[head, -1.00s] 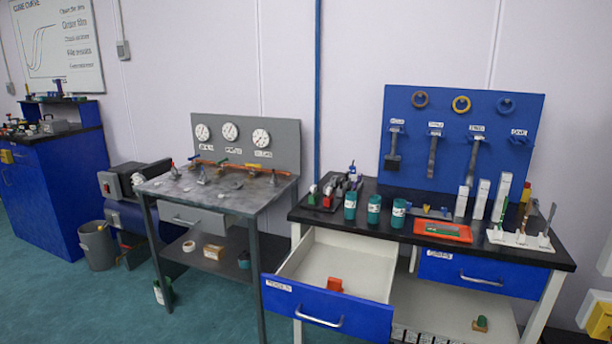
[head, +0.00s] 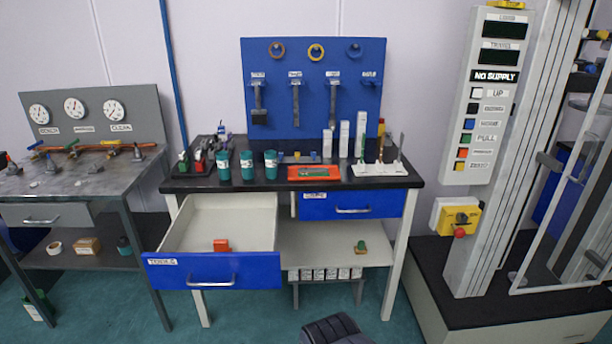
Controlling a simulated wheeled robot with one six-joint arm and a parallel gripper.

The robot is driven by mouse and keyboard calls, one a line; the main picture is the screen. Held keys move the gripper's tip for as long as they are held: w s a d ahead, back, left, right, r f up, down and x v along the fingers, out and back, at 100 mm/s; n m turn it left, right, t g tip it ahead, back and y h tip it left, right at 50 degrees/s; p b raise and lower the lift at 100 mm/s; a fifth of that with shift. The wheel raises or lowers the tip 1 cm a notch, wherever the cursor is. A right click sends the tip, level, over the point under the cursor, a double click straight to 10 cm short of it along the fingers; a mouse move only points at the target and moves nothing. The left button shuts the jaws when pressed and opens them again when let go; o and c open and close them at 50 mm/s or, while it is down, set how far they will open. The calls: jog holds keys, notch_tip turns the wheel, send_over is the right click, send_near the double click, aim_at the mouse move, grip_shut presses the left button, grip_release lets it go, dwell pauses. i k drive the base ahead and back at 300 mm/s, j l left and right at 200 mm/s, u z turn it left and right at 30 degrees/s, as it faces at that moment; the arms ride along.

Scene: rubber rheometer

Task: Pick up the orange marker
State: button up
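I cannot pick out an orange marker for certain. Thin upright items stand in a white holder (head: 380,170) at the right end of the black-topped bench; they are too small to tell apart. A small orange block-like thing (head: 221,245) lies in the open drawer (head: 190,222) at the bench's left; its exact kind is unclear. An orange tray (head: 315,173) with a green strip lies flat on the bench top.
Green cups (head: 247,165) stand left of the tray. The open drawer juts out from the bench front. A black ribbed object (head: 337,330), perhaps a seat, shows at the bottom edge. A tall machine (head: 490,150) stands at right, a grey gauge table (head: 80,180) at left.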

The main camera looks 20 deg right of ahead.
aim_at(219, 246)
jog(key=i+l, duration=0.1)
jog(key=i, duration=0.6)
jog(key=i+l, duration=0.1)
jog(key=i, duration=0.6)
jog(key=l+z, duration=0.05)
